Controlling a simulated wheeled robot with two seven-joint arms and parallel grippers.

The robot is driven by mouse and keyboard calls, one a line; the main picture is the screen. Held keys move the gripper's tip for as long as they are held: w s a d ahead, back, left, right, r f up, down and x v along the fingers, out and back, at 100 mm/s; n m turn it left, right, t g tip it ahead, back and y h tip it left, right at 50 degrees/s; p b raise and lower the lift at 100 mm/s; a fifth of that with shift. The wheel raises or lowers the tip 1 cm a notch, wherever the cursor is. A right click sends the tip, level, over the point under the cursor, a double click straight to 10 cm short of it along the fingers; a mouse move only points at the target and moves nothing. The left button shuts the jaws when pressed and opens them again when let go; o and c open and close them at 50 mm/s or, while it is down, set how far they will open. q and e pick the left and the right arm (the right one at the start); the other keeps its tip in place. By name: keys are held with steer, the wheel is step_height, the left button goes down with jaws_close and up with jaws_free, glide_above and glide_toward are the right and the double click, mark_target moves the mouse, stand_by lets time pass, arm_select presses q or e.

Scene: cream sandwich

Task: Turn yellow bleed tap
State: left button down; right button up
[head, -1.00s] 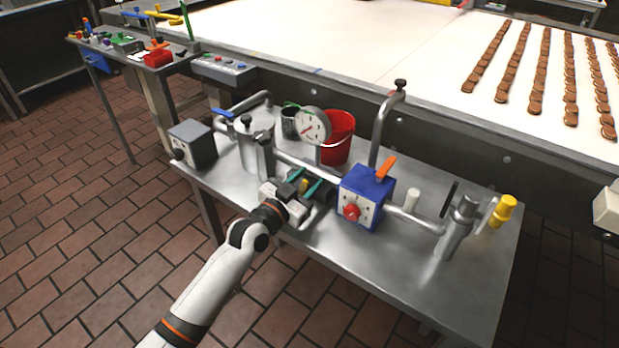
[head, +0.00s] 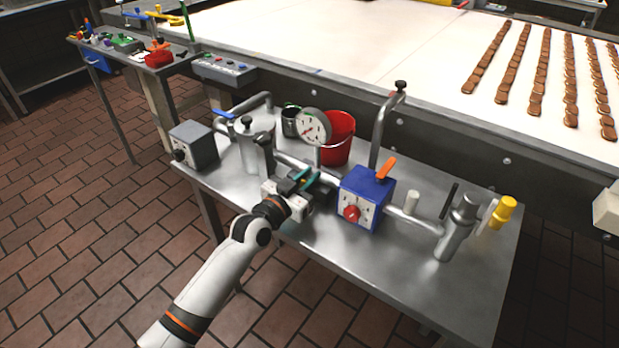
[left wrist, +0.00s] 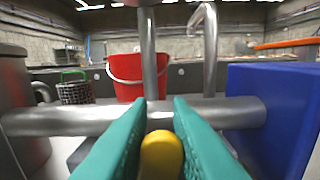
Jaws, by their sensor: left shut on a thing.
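The yellow bleed tap (left wrist: 161,155) shows in the left wrist view as a rounded yellow knob just in front of the horizontal steel pipe (left wrist: 60,120). My left gripper, with teal fingers (left wrist: 160,115), is shut on it, one finger at each side. In the head view my left gripper (head: 305,181) is at the pipe, between the steel pot and the blue box, and it hides the tap. The lower part of the tap is out of frame in the wrist view. My right gripper is not in view.
A blue box (head: 366,192) with a red knob and orange lever stands right of the gripper. A red bucket (head: 340,140) and a round gauge (head: 314,127) are behind the pipe. A yellow-topped fitting (head: 503,210) is at the table's right end. The front right tabletop is clear.

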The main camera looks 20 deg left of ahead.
arm_select(q)
steer(key=c, duration=1.3)
jaws_free()
steer(key=shift+c, duration=0.2)
steer(key=shift+s, duration=0.1)
steer(key=v, duration=1.2)
